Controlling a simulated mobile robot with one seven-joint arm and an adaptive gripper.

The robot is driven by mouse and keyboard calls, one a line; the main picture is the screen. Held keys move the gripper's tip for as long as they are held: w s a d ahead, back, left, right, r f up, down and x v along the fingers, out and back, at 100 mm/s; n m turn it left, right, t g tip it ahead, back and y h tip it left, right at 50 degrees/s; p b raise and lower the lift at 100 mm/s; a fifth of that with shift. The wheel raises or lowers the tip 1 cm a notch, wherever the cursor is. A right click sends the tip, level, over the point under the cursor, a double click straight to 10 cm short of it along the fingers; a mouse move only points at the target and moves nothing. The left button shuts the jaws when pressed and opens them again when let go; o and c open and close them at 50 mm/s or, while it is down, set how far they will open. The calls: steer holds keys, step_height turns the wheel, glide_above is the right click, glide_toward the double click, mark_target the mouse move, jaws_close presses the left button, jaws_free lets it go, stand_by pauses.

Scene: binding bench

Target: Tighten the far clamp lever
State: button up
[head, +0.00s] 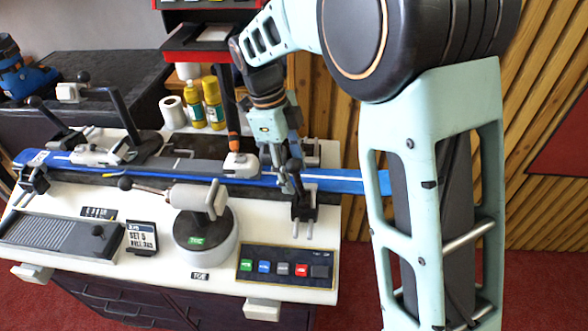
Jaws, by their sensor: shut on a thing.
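The clamp (303,210) stands at the right end of the bench, over the blue ski (345,182). Its lever, with a dark knob (294,165), stands roughly upright. My gripper (288,180) points down at this lever and is shut on it; the fingers and lever overlap, so the exact contact is hard to see. A second clamp (34,178) with a dark-knobbed lever holds the ski's left end.
Yellow bottles (213,103) and a paper roll (172,112) stand behind. Binding parts (240,165) sit on the ski. My arm covers the right side.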

steer(key=o, duration=1.2)
steer(key=s, duration=0.2)
steer(key=shift+s+a+f+g, duration=0.25)
steer(key=shift+s+a+g, duration=0.05)
steer(key=shift+a+g, duration=0.1)
steer(key=shift+o, duration=0.9)
steer(key=shift+s, duration=0.1)
steer(key=shift+r, duration=0.2)
steer(key=shift+c, duration=0.4)
steer(key=shift+w+a+r, duration=0.15)
steer(key=shift+w+r, duration=0.15)
steer(key=v, duration=0.9)
steer(key=shift+r, duration=0.3)
steer(key=shift+c, duration=1)
steer(key=shift+v, duration=0.85)
